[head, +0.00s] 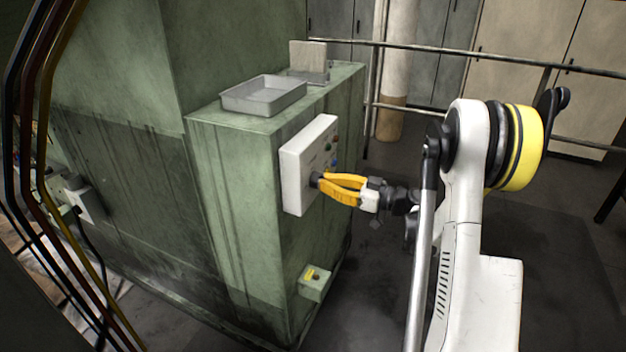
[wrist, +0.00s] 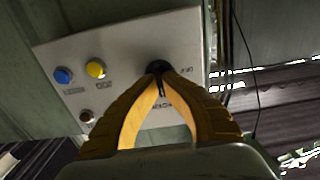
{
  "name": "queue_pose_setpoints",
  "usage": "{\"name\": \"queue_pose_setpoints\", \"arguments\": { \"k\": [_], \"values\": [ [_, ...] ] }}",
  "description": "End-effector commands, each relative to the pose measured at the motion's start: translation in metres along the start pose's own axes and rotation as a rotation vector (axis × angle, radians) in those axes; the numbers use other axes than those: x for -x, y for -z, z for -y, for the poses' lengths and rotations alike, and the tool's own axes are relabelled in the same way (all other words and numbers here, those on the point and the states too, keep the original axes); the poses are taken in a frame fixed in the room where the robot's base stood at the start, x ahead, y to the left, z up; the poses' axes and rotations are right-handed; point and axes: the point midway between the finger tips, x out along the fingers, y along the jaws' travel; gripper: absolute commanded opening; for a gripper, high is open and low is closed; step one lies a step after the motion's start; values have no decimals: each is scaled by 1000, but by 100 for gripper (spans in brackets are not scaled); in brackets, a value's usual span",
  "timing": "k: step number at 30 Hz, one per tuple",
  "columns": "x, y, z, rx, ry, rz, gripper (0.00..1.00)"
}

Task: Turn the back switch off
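The white control box (head: 306,165) is on the side of the green machine, and its panel (wrist: 120,60) fills much of the wrist view. A black rotary switch (wrist: 158,69) sits on the panel near its right end in the wrist view; in the head view it shows as a dark knob (head: 316,179) low on the box. My gripper (head: 322,182) has its yellow fingers reaching to this switch. In the wrist view the fingertips (wrist: 160,84) come close together at the knob's handle. Whether they press on the handle is hard to tell.
Blue (wrist: 64,75) and yellow (wrist: 96,69) buttons sit left of the switch. A grey tray (head: 263,94) lies on the machine top. A small box with a yellow mark (head: 315,281) juts out below. A rail (head: 460,62) runs behind.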

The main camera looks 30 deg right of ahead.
Motion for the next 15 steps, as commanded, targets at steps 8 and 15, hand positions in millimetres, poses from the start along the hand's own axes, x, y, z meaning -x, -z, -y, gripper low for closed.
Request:
{"name": "queue_pose_setpoints", "arguments": {
  "k": [8, 15],
  "values": [
    [-2, -1, 0, 83, 2, 0, 0],
    [-2, -2, 1, 432, 3, 0, 0]
  ]
}}
